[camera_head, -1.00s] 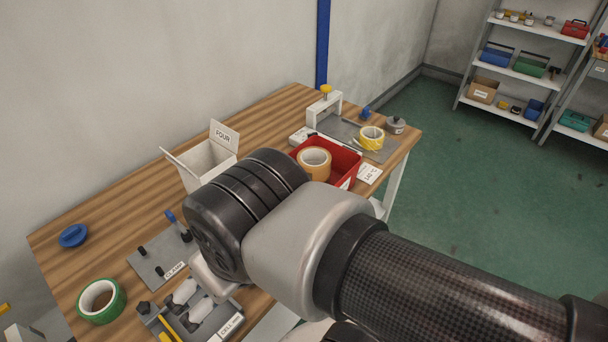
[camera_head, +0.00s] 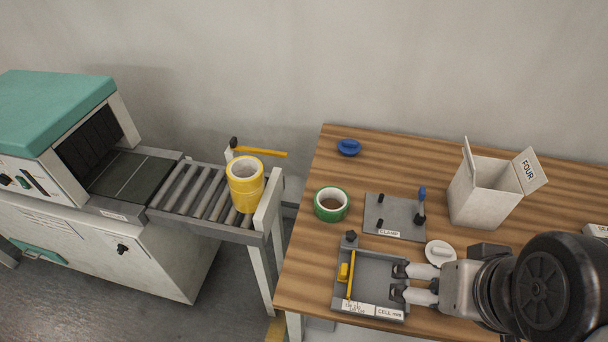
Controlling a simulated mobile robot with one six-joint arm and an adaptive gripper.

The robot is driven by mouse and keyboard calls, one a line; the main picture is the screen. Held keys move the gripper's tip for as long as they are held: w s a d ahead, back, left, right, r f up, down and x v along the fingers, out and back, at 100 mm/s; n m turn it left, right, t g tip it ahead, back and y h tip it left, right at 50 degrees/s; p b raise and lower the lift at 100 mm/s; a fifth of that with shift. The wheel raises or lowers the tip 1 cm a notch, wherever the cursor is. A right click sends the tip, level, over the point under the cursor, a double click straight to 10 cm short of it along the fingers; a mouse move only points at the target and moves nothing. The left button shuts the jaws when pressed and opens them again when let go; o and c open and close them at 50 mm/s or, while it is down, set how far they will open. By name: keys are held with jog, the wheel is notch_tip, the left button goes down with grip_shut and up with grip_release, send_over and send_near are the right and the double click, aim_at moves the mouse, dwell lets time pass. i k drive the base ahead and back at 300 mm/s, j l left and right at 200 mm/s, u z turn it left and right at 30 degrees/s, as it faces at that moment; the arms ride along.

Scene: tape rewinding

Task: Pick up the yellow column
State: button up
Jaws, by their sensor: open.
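The yellow column (camera_head: 246,187) looks like a stack of yellow tape rolls with a pale hollow core. It stands upright at the right end of a roller conveyor, left of the table. My gripper (camera_head: 397,282) is open, with its two fingers pointing left over a grey tray (camera_head: 378,268) on the table. No object shows between the fingers. My gripper is well to the right of the column and apart from it.
A yellow bar (camera_head: 263,152) on a post stands behind the column. A green tape roll (camera_head: 331,204), a clamp plate (camera_head: 394,222), a blue knob (camera_head: 348,147) and a white box (camera_head: 482,192) are on the table (camera_head: 310,262). A teal-topped machine (camera_head: 50,110) adjoins the conveyor (camera_head: 197,190).

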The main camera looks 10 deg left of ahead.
aim_at(244, 174)
jog(key=z, duration=1.1)
jog(key=u, duration=2.85)
jog(key=i+j+u, duration=0.1)
jog(key=j+u, duration=0.2)
jog(key=i+j+u, duration=0.15)
jog(key=j+u, duration=0.15)
jog(key=i+j+u, duration=0.3)
jog(key=i+z, duration=0.15)
jog(key=z, duration=0.25)
jog(key=i+z, duration=0.15)
jog(key=z, duration=0.25)
jog(key=i+j+z, duration=0.1)
jog(key=z, duration=0.35)
jog(key=i+j+z, duration=0.15)
jog(key=z, duration=0.25)
